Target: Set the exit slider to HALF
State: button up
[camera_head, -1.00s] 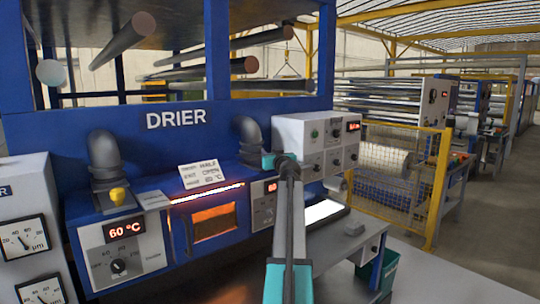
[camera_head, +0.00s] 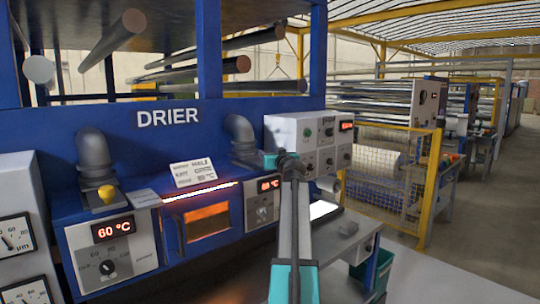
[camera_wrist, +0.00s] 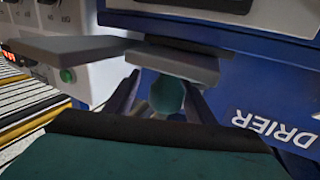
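The blue drier (camera_head: 168,116) has a grey elbow pipe (camera_head: 242,132) at its right end, beside my gripper (camera_head: 283,160). In the wrist view, which sees the drier upside down, a round teal knob (camera_wrist: 167,95) stands between the two dark fingers of my gripper (camera_wrist: 162,87). The fingers are apart, with a visible gap beside the knob; I cannot tell whether either touches it. A flat grey plate (camera_wrist: 175,65) lies just beyond the knob. No slider markings are readable.
A second elbow pipe (camera_head: 94,160) with a yellow knob (camera_head: 106,193) stands at left. A grey control box (camera_head: 308,143) is close behind my gripper. Yellow mesh fencing (camera_head: 390,180) stands further right.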

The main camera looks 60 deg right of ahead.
jog(key=shift+w+a, duration=0.2)
jog(key=shift+w, duration=0.05)
jog(key=shift+s, duration=0.1)
jog(key=shift+s, duration=0.1)
jog(key=shift+s+a+f, duration=0.1)
jog(key=shift+s+a, duration=0.25)
jog(key=shift+a, duration=0.1)
jog(key=b+v, duration=0.3)
jog(key=v, duration=0.9)
jog(key=shift+s, duration=0.2)
jog(key=shift+s, duration=0.15)
